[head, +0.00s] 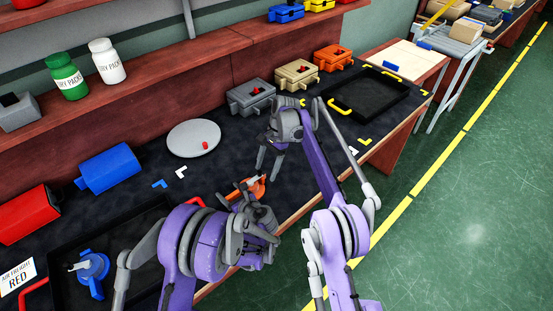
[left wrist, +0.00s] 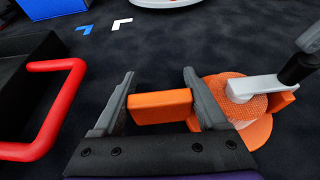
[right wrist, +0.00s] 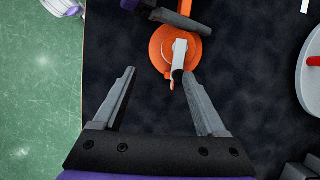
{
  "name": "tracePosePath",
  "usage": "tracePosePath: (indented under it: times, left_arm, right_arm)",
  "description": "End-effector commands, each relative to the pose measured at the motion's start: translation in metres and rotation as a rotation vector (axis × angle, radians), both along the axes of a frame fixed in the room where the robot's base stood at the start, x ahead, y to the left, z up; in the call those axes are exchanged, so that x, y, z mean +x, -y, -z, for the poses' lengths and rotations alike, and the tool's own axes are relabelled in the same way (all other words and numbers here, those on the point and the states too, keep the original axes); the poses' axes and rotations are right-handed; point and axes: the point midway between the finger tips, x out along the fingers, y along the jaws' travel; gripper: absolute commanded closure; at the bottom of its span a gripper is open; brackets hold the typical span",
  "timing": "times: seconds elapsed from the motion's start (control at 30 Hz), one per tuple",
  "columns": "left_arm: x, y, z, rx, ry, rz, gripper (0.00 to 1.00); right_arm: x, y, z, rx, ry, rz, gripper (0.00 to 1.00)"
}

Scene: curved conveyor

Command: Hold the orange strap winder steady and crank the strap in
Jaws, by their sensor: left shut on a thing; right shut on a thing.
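The orange strap winder (head: 254,187) is near the bench's front edge, with a round orange body (left wrist: 252,130) and a pale crank arm (left wrist: 256,88). My left gripper (head: 243,194) is shut on its orange block (left wrist: 160,106), which fills the gap between the fingers in the left wrist view (left wrist: 158,75).
A grey disc with a red knob (head: 194,139) lies behind the winder. A black tray with a red handle (left wrist: 73,105) is to the left, holding a blue winder (head: 92,268). Another black tray (head: 372,92) is at the right. Dark mat is clear around the winder.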

Motion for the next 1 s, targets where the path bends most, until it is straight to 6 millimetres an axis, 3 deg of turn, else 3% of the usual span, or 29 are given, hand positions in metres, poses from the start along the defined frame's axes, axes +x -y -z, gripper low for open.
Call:
tracePosePath:
  times: [0.03, 0.37, 0.67, 1.0]
  left_arm:
    - [0.002, 0.004, 0.003, 0.004, 0.002, 0.013, 1.0]
    - [0.002, 0.005, 0.003, 0.003, 0.002, 0.013, 1.0]
    - [0.002, 0.005, 0.003, 0.001, 0.002, 0.014, 1.0]
    - [0.002, 0.004, 0.004, -0.003, 0.0, 0.01, 1.0]
  right_arm:
    - [-0.007, -0.011, 0.021, -0.007, -0.016, -0.006, 0.47]
    - [-0.018, -0.008, 0.021, -0.005, -0.017, 0.224, 0.47]
    - [-0.037, -0.011, 0.022, 0.0, -0.017, 0.615, 0.47]
    - [-0.033, 0.015, -0.041, 0.005, -0.016, 0.648, 0.47]
